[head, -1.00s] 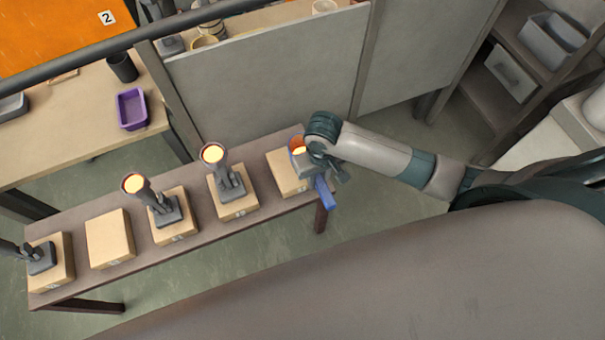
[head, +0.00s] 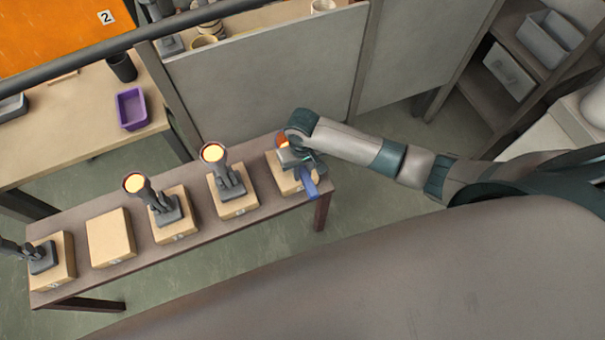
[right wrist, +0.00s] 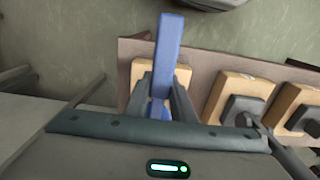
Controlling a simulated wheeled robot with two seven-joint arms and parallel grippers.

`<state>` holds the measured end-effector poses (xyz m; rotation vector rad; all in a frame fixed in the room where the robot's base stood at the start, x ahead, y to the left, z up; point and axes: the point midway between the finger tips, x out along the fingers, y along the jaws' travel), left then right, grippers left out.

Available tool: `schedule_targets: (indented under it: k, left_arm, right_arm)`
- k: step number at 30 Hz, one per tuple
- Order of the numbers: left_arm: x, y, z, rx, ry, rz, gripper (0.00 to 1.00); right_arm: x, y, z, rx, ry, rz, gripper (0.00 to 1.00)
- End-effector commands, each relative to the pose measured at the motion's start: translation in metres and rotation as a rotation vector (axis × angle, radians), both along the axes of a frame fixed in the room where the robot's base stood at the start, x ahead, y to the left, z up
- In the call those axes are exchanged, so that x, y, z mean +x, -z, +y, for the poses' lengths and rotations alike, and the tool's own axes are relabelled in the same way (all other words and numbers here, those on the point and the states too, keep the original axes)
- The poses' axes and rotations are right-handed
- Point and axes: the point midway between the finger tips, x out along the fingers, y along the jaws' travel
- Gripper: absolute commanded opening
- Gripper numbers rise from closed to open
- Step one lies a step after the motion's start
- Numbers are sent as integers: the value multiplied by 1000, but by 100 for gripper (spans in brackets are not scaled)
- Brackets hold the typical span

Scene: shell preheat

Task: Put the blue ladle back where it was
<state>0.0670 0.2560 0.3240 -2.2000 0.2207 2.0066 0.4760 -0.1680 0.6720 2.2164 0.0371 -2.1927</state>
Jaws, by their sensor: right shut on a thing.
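The blue ladle shows as a blue handle (head: 309,186) in the head view and as a long blue bar (right wrist: 167,55) in the right wrist view. My right gripper (head: 302,166) is shut on the blue handle, over the rightmost wooden block (head: 283,184) on the narrow bench. In the right wrist view my right gripper's fingers (right wrist: 162,98) stand on both sides of the handle. An orange glow (head: 283,140) shows just beyond the gripper; the gripper hides most of the ladle there. Whether the ladle touches the block cannot be told. My left gripper is not in view.
The brown bench (head: 140,258) carries several blocks in a row. Grey stands with glowing orange cups (head: 213,152) are on some of them; one block (head: 110,238) is bare. A grey partition (head: 265,85) rises behind the bench. A purple tray (head: 131,109) sits on the table at left.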

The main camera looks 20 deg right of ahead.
Motion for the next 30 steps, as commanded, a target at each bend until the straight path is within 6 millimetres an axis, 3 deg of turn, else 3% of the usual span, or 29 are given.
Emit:
schedule_targets:
  k: [7,20,21,23,30]
  left_arm:
    - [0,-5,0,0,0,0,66]
    - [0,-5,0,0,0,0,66]
    - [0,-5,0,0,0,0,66]
    - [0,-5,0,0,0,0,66]
    - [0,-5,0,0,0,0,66]
  right_arm:
    - [0,25,0,-1,-1,0,0]
    - [0,30,0,0,0,-1,0]
    - [-1,31,-1,-1,-1,0,27]
    - [-1,31,0,-1,-1,0,40]
    - [-1,31,-1,-1,-1,0,40]
